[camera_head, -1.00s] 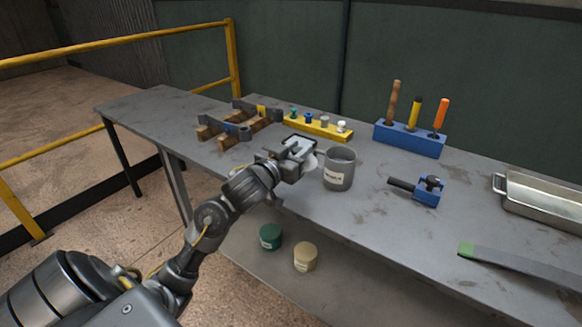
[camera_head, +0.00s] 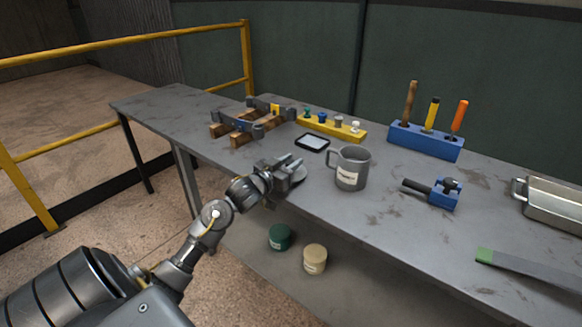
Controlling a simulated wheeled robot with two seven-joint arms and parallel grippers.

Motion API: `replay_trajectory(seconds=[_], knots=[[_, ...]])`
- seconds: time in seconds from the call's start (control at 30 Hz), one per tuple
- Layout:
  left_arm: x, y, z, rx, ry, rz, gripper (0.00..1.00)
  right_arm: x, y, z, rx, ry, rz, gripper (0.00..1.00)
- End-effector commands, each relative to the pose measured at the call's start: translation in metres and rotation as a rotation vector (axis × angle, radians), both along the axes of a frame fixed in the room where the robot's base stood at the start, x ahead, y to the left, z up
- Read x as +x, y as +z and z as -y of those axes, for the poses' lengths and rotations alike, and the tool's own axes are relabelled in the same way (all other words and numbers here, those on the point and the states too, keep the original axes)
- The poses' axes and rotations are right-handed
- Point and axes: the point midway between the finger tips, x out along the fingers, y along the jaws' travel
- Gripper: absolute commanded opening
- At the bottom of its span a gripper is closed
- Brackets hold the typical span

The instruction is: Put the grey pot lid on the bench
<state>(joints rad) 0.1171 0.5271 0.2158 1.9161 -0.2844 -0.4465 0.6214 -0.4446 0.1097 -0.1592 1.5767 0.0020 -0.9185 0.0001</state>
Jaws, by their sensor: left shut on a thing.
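The grey pot (camera_head: 349,170) with a white label and a side handle stands upright and open on the grey metal bench (camera_head: 330,240). My left gripper (camera_head: 291,168) is left of the pot, near the bench's front edge, and shut on a small round grey piece, the grey pot lid (camera_head: 298,177). The lid is mostly hidden by the jaws; whether it touches the bench top I cannot tell. My right gripper is not in view.
A dark-framed flat tray (camera_head: 312,143) lies behind my gripper. Wooden blocks with grey brackets (camera_head: 240,126), a yellow peg rack (camera_head: 330,127), a blue tool holder (camera_head: 425,141) and a blue clamp (camera_head: 444,194) stand around. Green (camera_head: 279,237) and beige (camera_head: 314,259) pots sit on the lower shelf.

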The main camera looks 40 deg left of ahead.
Motion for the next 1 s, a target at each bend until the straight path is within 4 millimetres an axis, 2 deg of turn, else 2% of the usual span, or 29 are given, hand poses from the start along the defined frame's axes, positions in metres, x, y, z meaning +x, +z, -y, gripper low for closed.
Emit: replay_trajectory(seconds=[0.1,0.43,0.47,0.6,0.93,1.0], knots=[[0.0,-0.0081,0.0002,-0.001,0.0,0.002,0.07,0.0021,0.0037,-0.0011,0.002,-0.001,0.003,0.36],[0.0001,-0.0099,0.0004,0.0,0.0,0.002,0.07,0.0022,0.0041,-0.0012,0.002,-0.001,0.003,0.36],[0.0002,-0.0099,0.0003,0.0,0.0,0.002,0.32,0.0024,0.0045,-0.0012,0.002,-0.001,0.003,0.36],[0.0001,-0.0096,0.0003,0.0,0.0,0.002,0.5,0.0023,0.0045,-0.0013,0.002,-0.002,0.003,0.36],[-0.0001,-0.0068,0.0003,0.001,0.0,0.003,0.51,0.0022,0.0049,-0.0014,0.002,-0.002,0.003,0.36],[-0.0064,-0.0083,0.0003,0.001,0.0,0.001,0.51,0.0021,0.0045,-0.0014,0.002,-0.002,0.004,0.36]])
